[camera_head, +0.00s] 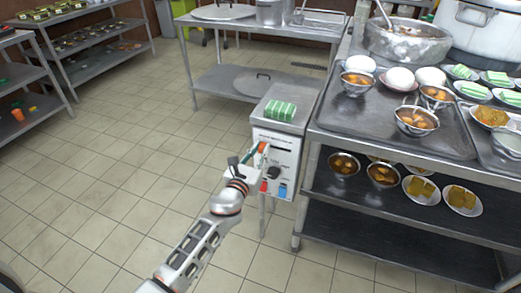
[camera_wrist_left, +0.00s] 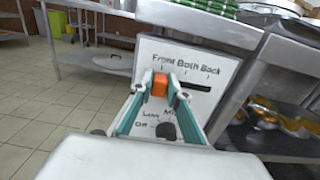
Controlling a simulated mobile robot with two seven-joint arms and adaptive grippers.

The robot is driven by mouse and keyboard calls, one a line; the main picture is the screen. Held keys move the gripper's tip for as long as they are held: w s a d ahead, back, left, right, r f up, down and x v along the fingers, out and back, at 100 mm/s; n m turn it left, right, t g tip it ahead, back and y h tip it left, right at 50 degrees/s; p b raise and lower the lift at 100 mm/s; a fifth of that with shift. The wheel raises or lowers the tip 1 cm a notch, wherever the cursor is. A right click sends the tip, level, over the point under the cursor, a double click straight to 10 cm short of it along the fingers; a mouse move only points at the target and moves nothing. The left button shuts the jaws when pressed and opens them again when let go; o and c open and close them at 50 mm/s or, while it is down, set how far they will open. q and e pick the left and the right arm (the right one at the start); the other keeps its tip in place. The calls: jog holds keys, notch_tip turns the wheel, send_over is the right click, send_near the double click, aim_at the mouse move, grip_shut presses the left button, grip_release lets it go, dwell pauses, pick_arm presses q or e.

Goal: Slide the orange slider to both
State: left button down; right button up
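The orange slider (camera_wrist_left: 160,85) sits at the left part of a dark horizontal slot on a white control panel (camera_wrist_left: 205,62), below the printed word "Front". "Both" and "Back" are printed farther right. My left gripper (camera_wrist_left: 161,87) has its two teal fingers on either side of the slider, the fingertips closed against it. In the head view the left gripper (camera_head: 260,154) reaches the upper left of the panel (camera_head: 288,150); its fingers partly hide the slider area. My right gripper is in neither view.
The panel fronts a narrow metal unit with green-and-white packs (camera_head: 281,110) on top. Below the slot are a dark knob (camera_head: 274,172), a red switch (camera_head: 264,187) and a blue switch (camera_head: 283,190). A steel table (camera_head: 345,140) with bowls stands right; tiled floor (camera_head: 110,170) is open left.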

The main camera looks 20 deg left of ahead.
aim_at(276, 146)
pick_arm(q)
jog(key=d, duration=0.4)
jog(key=shift+s+f, duration=0.1)
jog(key=shift+f, duration=0.05)
jog(key=c, duration=1.9)
grip_release()
jog(key=shift+s, duration=0.15)
jog(key=s, duration=1.1)
jog(key=shift+s+a, duration=0.2)
jog(key=shift+s, duration=0.15)
